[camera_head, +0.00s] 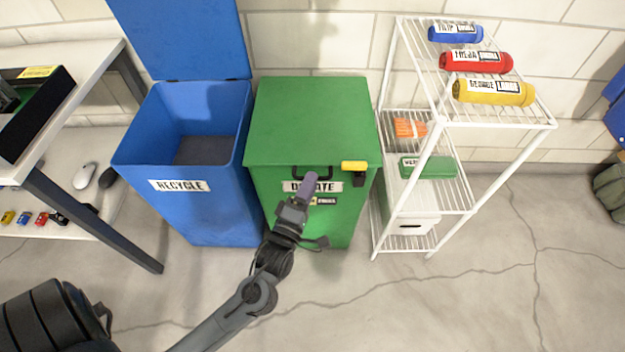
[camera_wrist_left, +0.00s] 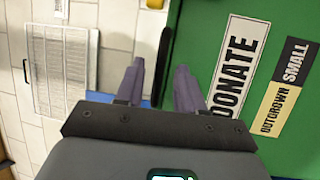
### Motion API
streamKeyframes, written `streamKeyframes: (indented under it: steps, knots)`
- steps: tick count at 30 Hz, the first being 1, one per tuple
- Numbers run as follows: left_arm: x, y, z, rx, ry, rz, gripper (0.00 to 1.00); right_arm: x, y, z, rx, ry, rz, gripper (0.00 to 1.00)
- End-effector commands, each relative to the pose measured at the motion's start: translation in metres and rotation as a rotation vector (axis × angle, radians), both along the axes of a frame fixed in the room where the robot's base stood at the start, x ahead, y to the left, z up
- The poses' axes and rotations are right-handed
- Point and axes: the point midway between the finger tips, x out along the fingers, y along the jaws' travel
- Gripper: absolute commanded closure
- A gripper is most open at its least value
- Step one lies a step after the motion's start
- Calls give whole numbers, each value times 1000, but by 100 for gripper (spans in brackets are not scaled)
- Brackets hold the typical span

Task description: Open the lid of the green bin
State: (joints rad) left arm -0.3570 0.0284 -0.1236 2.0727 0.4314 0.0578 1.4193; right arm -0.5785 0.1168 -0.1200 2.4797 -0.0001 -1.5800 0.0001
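The green bin (camera_head: 300,225) stands on the floor with its flat green lid (camera_head: 315,120) closed. A black handle (camera_head: 328,172) is at the lid's front edge, above the DONATE label (camera_head: 328,187). My left gripper (camera_head: 309,184) is in front of the bin, close to the handle, and hides part of it and of the label. In the left wrist view my left gripper (camera_wrist_left: 160,78) has its fingers apart, with a dark bar (camera_wrist_left: 161,67), likely the handle, in line with the gap. Contact cannot be told. My right gripper is not in view.
An open blue RECYCLE bin (camera_head: 205,205) stands close at the left. A white wire shelf (camera_head: 425,195) stands at the right with rolled items on top. A yellow-and-black object (camera_head: 354,167) is at the lid's front right. A table (camera_head: 75,75) is at the left.

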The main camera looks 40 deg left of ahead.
Motion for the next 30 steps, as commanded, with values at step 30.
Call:
streamKeyframes:
  steps: [30]
  knots:
    - [21,7,4,1,0,-1,100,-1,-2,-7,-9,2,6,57]
